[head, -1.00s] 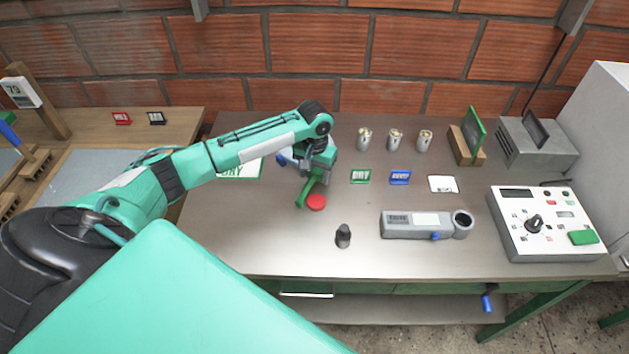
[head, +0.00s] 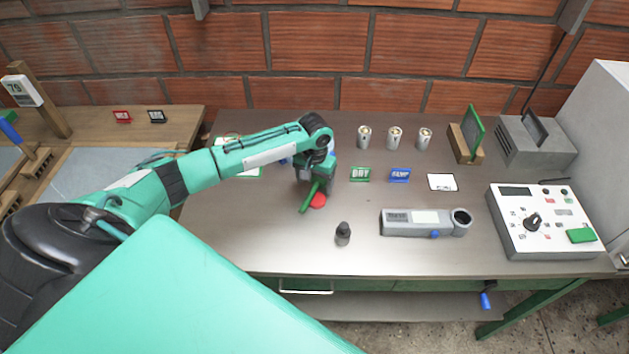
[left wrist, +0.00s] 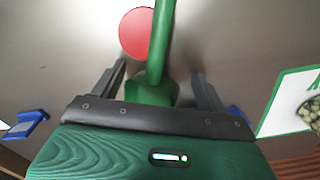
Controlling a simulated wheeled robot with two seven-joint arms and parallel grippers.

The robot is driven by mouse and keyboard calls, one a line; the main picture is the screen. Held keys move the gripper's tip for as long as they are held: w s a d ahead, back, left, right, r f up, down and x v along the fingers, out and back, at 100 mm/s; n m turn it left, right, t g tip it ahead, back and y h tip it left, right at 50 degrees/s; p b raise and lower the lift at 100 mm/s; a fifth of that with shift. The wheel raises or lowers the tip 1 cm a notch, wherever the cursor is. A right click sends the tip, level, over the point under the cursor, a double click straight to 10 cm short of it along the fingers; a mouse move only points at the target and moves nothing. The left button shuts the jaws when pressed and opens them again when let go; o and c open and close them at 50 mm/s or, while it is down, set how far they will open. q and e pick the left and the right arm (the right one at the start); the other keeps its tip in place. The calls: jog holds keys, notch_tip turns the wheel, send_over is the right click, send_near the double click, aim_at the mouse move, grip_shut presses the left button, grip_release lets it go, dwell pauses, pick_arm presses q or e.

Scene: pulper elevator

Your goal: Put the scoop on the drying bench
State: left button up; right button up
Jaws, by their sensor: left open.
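The green scoop (head: 308,199) is on the metal bench (head: 270,235), its long handle beside a red disc (head: 318,201). My left gripper (head: 316,182) is right over it in the head view, hiding part of it. In the left wrist view the scoop (left wrist: 160,40) lies between the two fingers of my left gripper (left wrist: 158,75), which are apart, with a gap on each side. The red disc (left wrist: 136,34) shows just left of the handle there. A wooden table (head: 95,130) with grey panels stands at the left; I cannot tell whether it is the drying bench.
A white-and-green sign (head: 252,172) lies behind my left arm. A dark-topped small weight (head: 343,234) and a grey meter (head: 412,222) stand in front and to the right. Three metal cups (head: 395,138) are at the back. A control box (head: 540,225) is at the right.

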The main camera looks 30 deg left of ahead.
pick_arm(q)
notch_tip(320, 180, up, 12)
jog(key=b, duration=0.1)
jog(key=shift+b, duration=0.35)
jog(key=shift+w+f, duration=0.1)
